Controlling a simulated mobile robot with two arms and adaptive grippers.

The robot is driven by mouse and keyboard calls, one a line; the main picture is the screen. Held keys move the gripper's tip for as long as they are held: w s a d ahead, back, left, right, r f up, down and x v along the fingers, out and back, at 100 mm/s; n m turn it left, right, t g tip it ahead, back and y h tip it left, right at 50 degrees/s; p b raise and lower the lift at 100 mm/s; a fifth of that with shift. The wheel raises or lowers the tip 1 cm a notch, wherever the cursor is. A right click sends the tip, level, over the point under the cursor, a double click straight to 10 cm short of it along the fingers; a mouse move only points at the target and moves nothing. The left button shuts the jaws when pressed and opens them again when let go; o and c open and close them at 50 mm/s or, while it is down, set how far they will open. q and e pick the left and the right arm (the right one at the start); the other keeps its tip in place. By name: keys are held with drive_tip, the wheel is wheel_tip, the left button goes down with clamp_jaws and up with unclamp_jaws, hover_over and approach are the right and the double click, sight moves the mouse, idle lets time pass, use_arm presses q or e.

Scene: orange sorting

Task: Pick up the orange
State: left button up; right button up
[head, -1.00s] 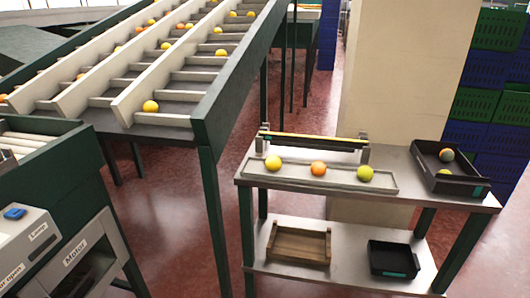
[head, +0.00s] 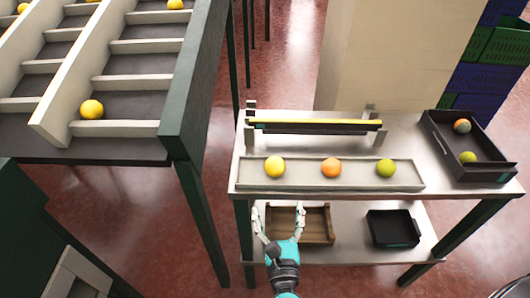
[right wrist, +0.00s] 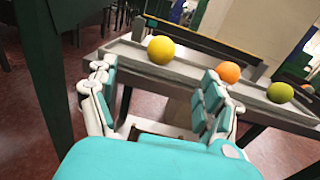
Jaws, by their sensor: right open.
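The orange (head: 331,167) sits in the middle of a shallow grey tray (head: 304,186) on the table top, between a yellow fruit (head: 274,166) and a yellow-green fruit (head: 385,168). In the right wrist view the orange (right wrist: 228,72) shows just beyond the right-hand finger, with the yellow fruit (right wrist: 161,49) ahead between the fingers and the yellow-green fruit (right wrist: 280,92) farther right. My right gripper (head: 278,215) is open and empty, in front of the table's near edge, apart from the fruits. Its spread fingers show in the right wrist view (right wrist: 158,82). My left gripper is not in view.
A black bin (head: 471,175) with two fruits stands at the table's right. A low bar rack (head: 316,125) stands behind the tray. The lower shelf holds a wooden crate (head: 318,238) and a black box (head: 393,229). A sloped sorting conveyor (head: 190,80) stands on the left.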

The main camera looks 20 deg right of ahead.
drive_tip(key=p, duration=0.2)
approach(276, 170)
drive_tip(key=w, duration=0.1)
drive_tip(key=x, duration=0.5)
drive_tip(key=shift+w+p, duration=0.25)
drive_tip(key=shift+p, duration=0.15)
drive_tip(key=shift+w+d+f, duration=0.1)
drive_tip(key=shift+w, duration=0.35)
drive_tip(key=shift+w+d, duration=0.1)
drive_tip(key=shift+w, duration=0.2)
drive_tip(key=x, duration=0.1)
drive_tip(key=p+x, duration=0.1)
drive_tip(key=x, duration=0.1)
drive_tip(key=shift+w+d+r, duration=0.15)
drive_tip(key=shift+w+r, duration=0.05)
drive_tip(key=shift+w, duration=0.1)
drive_tip(key=shift+w+d+f, duration=0.1)
drive_tip(key=shift+w+f, duration=0.05)
drive_tip(key=shift+w, duration=0.4)
drive_tip(key=shift+s, duration=0.1)
drive_tip(key=c, duration=0.4)
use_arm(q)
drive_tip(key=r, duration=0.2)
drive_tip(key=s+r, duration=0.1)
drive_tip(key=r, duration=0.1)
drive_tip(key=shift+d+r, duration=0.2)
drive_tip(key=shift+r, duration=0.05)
use_arm(e)
drive_tip(key=c, duration=0.9)
